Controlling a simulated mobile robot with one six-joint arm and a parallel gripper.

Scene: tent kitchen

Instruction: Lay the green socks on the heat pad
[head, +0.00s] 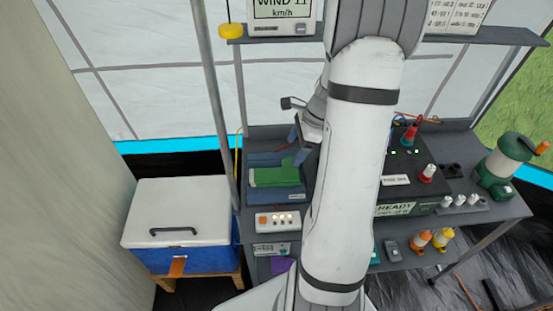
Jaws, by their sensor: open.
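The green socks (275,177) show in the head view, lying flat as a folded green bundle on a blue, pad-like thing (262,159) on the left part of the grey bench. This blue thing looks like the heat pad; its far edge shows behind the socks. My gripper (299,147) is just above and behind the right end of the socks. It is open, with nothing seen between its fingers. My arm hides part of the fingers and the bench to the right. I cannot tell whether a finger touches the socks.
A white box with lit buttons (273,222) sits in front of the pad. A blue cooler with a white lid (178,212) stands left, past a grey pole (214,90). A dark power unit (408,188) and a green lantern (503,165) are on the right. A shelf (490,35) runs above.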

